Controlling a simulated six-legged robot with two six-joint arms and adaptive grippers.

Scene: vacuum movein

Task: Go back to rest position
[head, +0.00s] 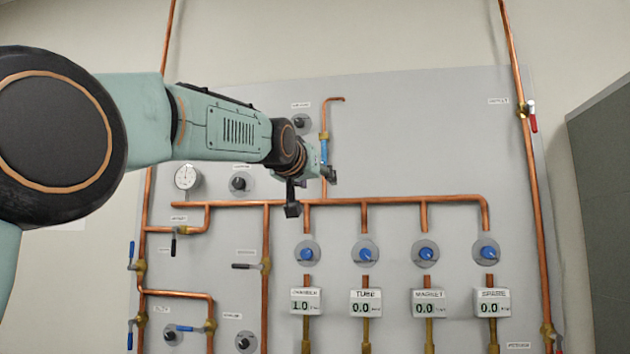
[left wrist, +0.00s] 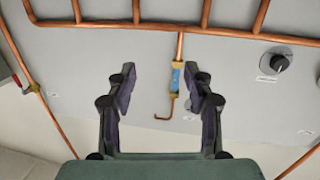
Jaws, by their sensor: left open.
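My left arm comes in from the left in the head view and reaches across the panel. My left gripper (head: 325,178) is near the upper pipe with the blue-handled valve (head: 323,152). In the left wrist view my left gripper (left wrist: 163,76) has its two fingers spread wide apart. The blue valve handle (left wrist: 178,78) shows in the gap between them, with the panel behind. No object is held between the fingers. I cannot tell the exact distance from the fingers to the handle. My right gripper is in neither view.
The grey panel (head: 400,130) carries copper pipes, a round gauge (head: 187,178), several blue knobs (head: 427,254) and readout boxes (head: 429,303). A red-handled valve (head: 532,116) sits on the right pipe. A dark cabinet (head: 605,200) stands at the right edge.

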